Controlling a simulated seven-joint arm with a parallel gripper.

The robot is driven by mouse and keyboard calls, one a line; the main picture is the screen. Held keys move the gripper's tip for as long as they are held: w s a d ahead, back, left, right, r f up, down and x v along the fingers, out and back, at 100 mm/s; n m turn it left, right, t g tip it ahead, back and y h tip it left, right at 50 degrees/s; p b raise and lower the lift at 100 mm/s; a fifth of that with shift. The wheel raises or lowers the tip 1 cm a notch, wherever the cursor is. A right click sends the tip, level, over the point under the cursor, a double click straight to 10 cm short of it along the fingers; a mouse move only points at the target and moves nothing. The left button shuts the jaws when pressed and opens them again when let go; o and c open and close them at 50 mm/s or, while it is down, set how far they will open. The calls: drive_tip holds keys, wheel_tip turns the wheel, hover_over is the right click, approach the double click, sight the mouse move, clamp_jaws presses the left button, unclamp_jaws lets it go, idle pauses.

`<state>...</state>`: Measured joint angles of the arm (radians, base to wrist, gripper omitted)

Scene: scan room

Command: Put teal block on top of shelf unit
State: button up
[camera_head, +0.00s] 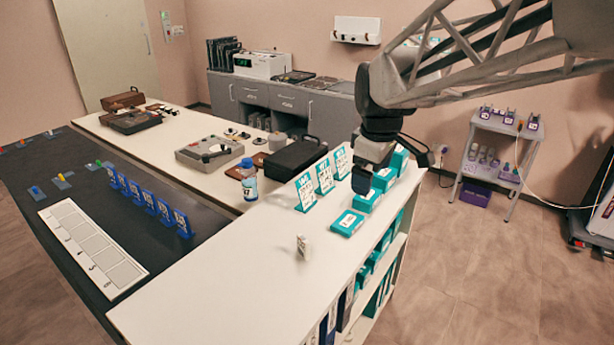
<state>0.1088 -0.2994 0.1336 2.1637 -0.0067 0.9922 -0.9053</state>
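The white shelf unit (235,275) runs along the front right, with a flat top and open shelves on its right side. Several teal blocks or boxes lie on its top near the right edge; the nearest teal box (347,222) lies flat with a white label, and another teal box (367,201) is behind it. I cannot tell which one is the task's teal block. My gripper (361,184) points down over the top, beside the teal boxes and partly covering those behind. Its fingers are too small and dark to tell whether they are open or hold something.
Upright teal label stands (305,191) stand left of the boxes. A small white object (303,246) stands on the bare front top. A blue bottle (249,180) and a black case (295,157) are further back. A grey trolley (497,150) stands at right.

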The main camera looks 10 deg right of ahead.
drive_tip(key=s+a+f+m, duration=0.2)
drive_tip(key=s+f+m, duration=0.1)
drive_tip(key=s, duration=0.7)
drive_tip(key=s+a+f+m, duration=0.3)
drive_tip(key=s+m, duration=0.3)
drive_tip(key=s, duration=0.5)
drive_tip(key=shift+t, duration=0.4)
drive_tip(key=shift+o, duration=0.4)
drive_tip(key=shift+a, duration=0.1)
